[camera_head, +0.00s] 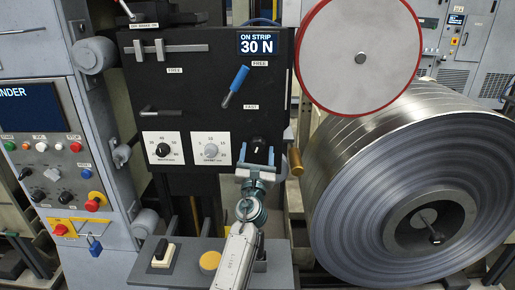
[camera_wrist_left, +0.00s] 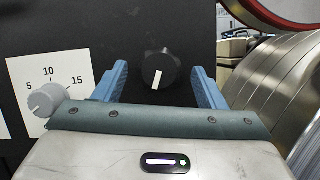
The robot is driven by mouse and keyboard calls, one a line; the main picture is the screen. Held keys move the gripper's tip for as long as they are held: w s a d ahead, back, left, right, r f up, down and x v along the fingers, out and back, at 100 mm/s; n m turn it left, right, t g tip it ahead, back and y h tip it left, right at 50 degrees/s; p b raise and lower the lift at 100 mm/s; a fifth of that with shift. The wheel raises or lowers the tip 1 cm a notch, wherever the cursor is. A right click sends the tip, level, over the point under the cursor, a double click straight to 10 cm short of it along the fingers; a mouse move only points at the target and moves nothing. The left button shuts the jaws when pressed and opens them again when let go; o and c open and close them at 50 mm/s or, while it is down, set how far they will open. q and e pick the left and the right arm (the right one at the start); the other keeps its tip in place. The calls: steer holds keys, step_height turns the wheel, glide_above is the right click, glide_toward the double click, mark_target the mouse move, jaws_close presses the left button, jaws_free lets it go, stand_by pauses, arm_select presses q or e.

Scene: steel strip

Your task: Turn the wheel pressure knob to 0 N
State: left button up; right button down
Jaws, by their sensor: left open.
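A black knob (camera_head: 258,146) with a white pointer mark sits at the lower right of the dark panel (camera_head: 190,90). It also shows in the left wrist view (camera_wrist_left: 159,66), its mark pointing roughly downward. My gripper hides any label or scale around it, so I cannot tell if it is the wheel pressure knob. My left gripper (camera_head: 257,156) is open, its blue fingers (camera_wrist_left: 158,84) on either side of the knob with visible gaps. The panel display (camera_head: 258,43) reads "ON STRIP 30 N". My right gripper is not in view.
Two white-plated dials sit to the left, one with a black knob (camera_head: 163,150), one grey (camera_head: 210,150). A blue-handled lever (camera_head: 236,84) is above. A red-rimmed wheel (camera_head: 359,55) touches or overlaps a large steel coil (camera_head: 350,150) at right. A grey ledge (camera_head: 190,265) lies below.

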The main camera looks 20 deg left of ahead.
arm_select(q)
steer(key=shift+w+a+r, duration=0.15)
steer(key=shift+w+r, duration=0.15)
steer(key=shift+w, duration=0.45)
